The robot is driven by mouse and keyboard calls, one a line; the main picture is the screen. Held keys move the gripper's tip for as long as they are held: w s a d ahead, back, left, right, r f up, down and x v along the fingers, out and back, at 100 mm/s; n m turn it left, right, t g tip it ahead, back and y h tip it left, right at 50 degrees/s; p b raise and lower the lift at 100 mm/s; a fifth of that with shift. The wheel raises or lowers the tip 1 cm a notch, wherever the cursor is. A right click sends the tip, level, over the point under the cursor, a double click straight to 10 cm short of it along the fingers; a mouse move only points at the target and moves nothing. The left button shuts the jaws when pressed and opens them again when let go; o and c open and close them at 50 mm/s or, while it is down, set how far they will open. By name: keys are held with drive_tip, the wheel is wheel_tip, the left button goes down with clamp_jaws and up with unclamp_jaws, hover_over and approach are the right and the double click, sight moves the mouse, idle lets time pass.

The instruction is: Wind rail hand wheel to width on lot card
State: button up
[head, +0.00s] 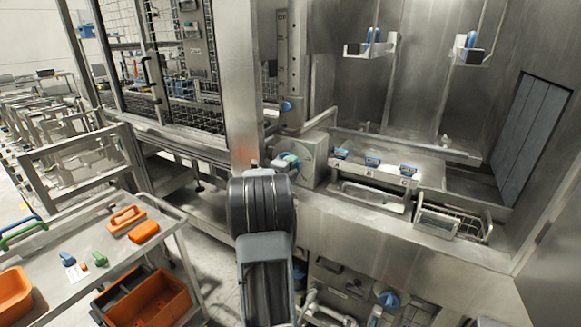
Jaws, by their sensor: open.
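A pale box (312,160) with a round dial-like face stands on the left end of the steel ledge. A small teal and white part (288,161) sits at its left side; I cannot tell whether it is the hand wheel. Only a sliver of my gripper (262,168) shows past the top of my arm, left of the box; its fingertips are hidden, and I see nothing held. A rail (385,175) with blue clips runs right of the box. A small white card (77,271) lies on the left trolley; its text is unreadable, and I cannot tell if it is the lot card.
The trolley (60,235) at left holds orange trays (145,231) and bins. A steel post (238,80) and mesh guard rise behind my arm. A wire basket (455,223) is at the ledge's right. A blue knob (388,298) is below the ledge.

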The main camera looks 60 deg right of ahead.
drive_tip(key=shift+s+f, duration=0.2)
drive_tip(key=shift+f, duration=0.1)
drive_tip(key=shift+a+f+b, duration=0.15)
drive_tip(key=shift+a+b, duration=0.2)
drive_tip(key=shift+b, duration=0.05)
drive_tip(key=a+b, duration=0.1)
drive_tip(key=a, duration=0.5)
drive_tip(key=shift+w+r+b, duration=0.15)
drive_tip(key=shift+r+b, duration=0.05)
drive_tip(key=shift+b, duration=0.15)
